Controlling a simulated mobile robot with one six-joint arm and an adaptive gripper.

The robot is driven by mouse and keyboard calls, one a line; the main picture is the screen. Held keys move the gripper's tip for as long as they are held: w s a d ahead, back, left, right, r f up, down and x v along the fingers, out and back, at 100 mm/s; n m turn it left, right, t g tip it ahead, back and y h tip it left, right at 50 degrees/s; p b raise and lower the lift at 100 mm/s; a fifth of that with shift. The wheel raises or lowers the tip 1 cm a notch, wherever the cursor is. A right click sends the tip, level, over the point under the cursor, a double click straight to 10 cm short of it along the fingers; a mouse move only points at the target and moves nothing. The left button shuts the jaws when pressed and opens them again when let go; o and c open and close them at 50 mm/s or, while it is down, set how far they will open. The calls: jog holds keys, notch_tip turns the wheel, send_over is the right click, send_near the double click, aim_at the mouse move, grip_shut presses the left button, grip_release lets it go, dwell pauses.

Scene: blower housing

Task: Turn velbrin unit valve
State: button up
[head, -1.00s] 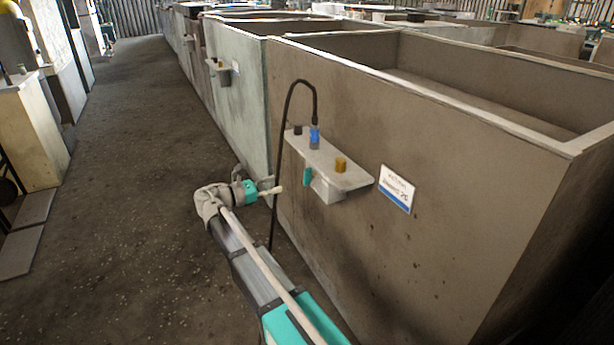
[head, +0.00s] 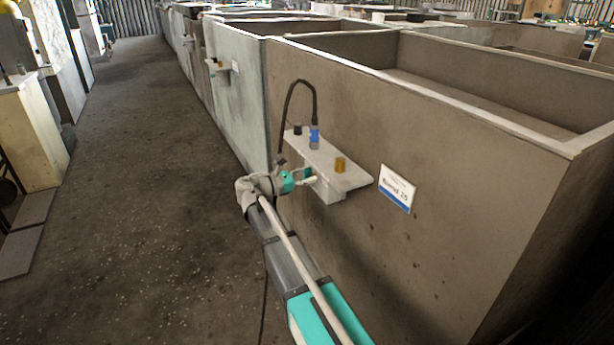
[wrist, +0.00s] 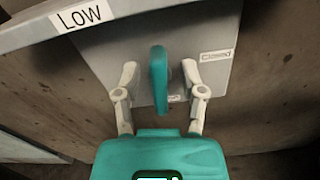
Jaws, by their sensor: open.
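The valve's teal handle (wrist: 159,80) stands upright on the grey front plate (wrist: 110,48) of the unit in the wrist view. My gripper (wrist: 160,78) is open, with one pale finger on each side of the handle. I see a gap on both sides, so the fingers look apart from it. There the gripper hides the handle.
The unit carries a yellow knob (head: 340,164), a dark knob (head: 297,130) and a blue connector (head: 314,135) with a black cable (head: 287,105). A "LOW" label (wrist: 81,16) and a partly readable "Closed" label (wrist: 216,55) show. The tank wall (head: 440,160) stands behind; the aisle floor (head: 130,200) is clear.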

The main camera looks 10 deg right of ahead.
grip_shut()
